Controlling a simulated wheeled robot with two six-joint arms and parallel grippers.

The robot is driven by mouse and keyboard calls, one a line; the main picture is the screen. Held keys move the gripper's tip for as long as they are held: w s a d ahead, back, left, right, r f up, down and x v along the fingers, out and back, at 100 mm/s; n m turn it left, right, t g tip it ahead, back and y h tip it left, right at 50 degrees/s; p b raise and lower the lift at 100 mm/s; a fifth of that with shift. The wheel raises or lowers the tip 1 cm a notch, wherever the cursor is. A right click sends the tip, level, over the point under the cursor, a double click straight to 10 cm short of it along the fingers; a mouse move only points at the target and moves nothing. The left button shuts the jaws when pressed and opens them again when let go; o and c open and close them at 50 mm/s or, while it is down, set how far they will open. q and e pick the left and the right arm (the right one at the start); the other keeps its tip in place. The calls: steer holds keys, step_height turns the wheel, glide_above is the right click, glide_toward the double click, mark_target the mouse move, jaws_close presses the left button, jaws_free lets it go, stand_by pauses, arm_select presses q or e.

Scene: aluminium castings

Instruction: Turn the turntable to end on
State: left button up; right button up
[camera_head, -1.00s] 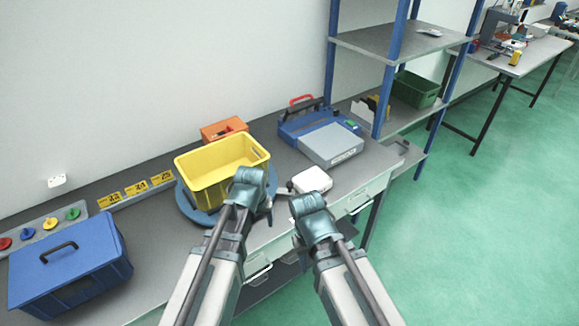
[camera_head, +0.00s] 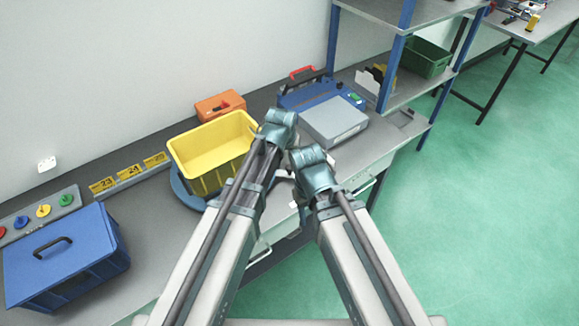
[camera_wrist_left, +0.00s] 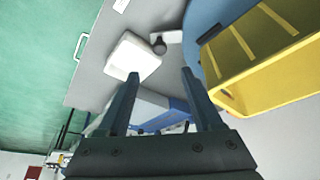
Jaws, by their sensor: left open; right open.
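The turntable (camera_head: 183,192) is a blue disc on the workbench, mostly hidden under a yellow bin (camera_head: 188,170). Its blue edge also shows at the top of the left wrist view (camera_wrist_left: 203,14). Beside it there is a pale plate with a dark knob (camera_wrist_left: 158,46); I cannot tell whether it belongs to the turntable. My left gripper (camera_wrist_left: 160,73) is open and empty, its fingers pointing towards the knob and a white box (camera_wrist_left: 132,57). My right gripper (camera_head: 300,174) is open over the bench, right of the bin; its fingertips are mostly hidden. Any "on" marking is not readable.
A blue lidded crate (camera_head: 65,262) stands at the left, beside coloured knobs (camera_head: 43,211). Yellow number plates (camera_head: 129,172) lie behind. An orange case (camera_head: 220,105) and a grey-topped blue device (camera_head: 334,120) stand at the back. Blue-posted shelving (camera_head: 400,75) rises on the right.

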mark_target(290, 167)
arm_select(q)
steer(key=b+x, duration=1.1)
steer(key=x, duration=0.1)
steer(key=shift+w+f, duration=0.1)
steer(key=shift+f, duration=0.2)
jaws_close()
stand_by(0.9)
